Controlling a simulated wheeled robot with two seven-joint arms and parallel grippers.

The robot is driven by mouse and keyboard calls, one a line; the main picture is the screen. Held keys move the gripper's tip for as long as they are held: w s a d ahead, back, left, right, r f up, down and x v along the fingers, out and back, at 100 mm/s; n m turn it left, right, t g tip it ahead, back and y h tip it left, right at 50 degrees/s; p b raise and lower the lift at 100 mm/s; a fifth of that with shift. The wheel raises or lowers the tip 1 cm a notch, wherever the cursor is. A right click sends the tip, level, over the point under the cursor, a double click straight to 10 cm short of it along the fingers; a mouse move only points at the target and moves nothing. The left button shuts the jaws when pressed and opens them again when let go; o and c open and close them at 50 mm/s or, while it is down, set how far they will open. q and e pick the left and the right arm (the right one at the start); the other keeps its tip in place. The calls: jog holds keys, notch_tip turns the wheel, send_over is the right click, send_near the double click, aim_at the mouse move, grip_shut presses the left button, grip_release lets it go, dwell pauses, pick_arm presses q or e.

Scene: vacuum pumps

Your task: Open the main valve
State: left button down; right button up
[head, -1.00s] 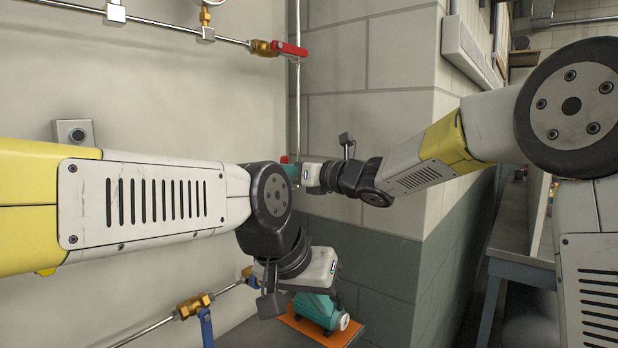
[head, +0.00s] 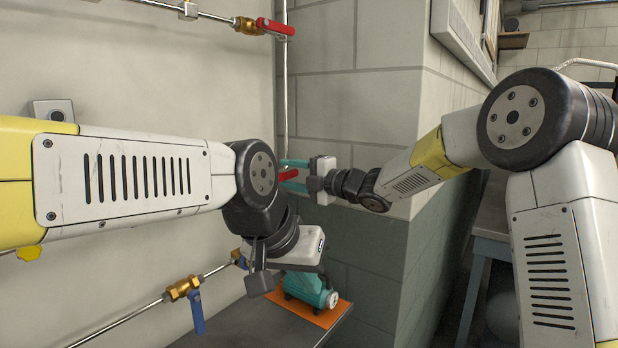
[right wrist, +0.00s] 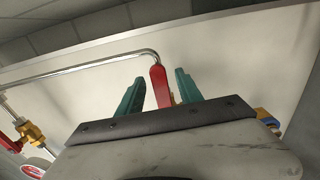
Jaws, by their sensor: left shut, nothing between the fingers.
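A red lever handle (head: 288,174) stands off the wall near the corner; its valve body is hidden behind my left arm. In the right wrist view, the red handle (right wrist: 159,86) lies between the two teal fingers of my right gripper (right wrist: 163,103), with gaps showing on both sides. In the head view, the fingers of my right gripper (head: 296,175) are spread above and below it. My left gripper (head: 295,250) hangs lower, above a teal pump; its fingers are mostly hidden, and it is shut and empty. No label shows which valve is the main one.
Another red-handled valve (head: 262,26) sits on the upper pipe. A blue-handled brass valve (head: 190,292) is on the lower pipe. The teal pump (head: 312,290) stands on an orange plate (head: 328,318). The block wall corner is close to my right forearm.

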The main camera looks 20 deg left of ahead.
jog(key=shift+s+d, duration=0.1)
jog(key=shift+d, duration=0.05)
jog(key=shift+v, duration=0.8)
jog(key=v, duration=0.6)
dwell(0.4)
